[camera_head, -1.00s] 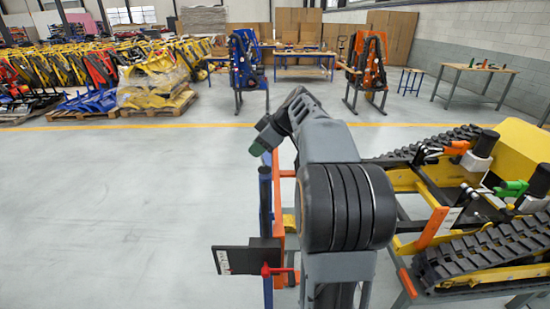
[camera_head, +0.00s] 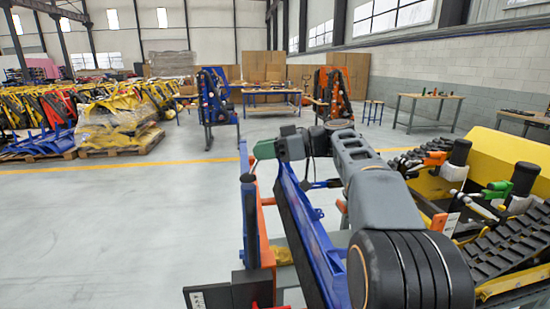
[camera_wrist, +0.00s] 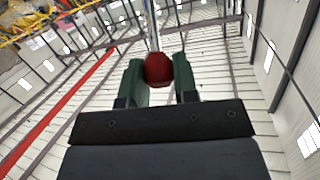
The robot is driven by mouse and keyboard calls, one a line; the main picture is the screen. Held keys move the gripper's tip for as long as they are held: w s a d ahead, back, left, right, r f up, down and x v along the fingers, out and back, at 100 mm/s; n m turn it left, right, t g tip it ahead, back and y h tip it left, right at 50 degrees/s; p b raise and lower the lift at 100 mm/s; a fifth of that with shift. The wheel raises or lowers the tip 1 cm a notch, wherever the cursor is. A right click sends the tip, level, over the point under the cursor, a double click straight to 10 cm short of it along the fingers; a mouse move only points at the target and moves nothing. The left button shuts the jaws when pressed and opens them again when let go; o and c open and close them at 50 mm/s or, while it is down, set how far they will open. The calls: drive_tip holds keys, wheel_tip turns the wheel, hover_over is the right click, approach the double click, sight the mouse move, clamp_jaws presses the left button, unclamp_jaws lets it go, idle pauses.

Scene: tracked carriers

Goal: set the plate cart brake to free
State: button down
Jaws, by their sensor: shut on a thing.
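My gripper (camera_head: 262,150) reaches to the left in the head view, beside the top of the cart's blue post (camera_head: 250,222) and orange upright (camera_head: 263,225). In the wrist view its green fingers (camera_wrist: 158,72) stand on either side of a red knob (camera_wrist: 158,69) on a thin rod and are shut on it. The knob is hidden in the head view. A long blue plate (camera_head: 312,240) leans behind the orange upright. A black box with a label plate (camera_head: 207,297) sits low on the post, cut off by the bottom edge.
A yellow tracked carrier (camera_head: 500,150) with black tracks and green and orange handles stands close on the right. Open grey floor (camera_head: 110,230) lies to the left. A yellow floor line (camera_head: 130,163), racks and benches are farther back.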

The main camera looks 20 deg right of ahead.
drive_tip(key=shift+d, duration=0.1)
idle(0.3)
drive_tip(key=c, duration=0.9)
unclamp_jaws()
drive_tip(key=shift+f, duration=0.1)
drive_tip(key=v, duration=1.4)
drive_tip(key=shift+f, duration=0.25)
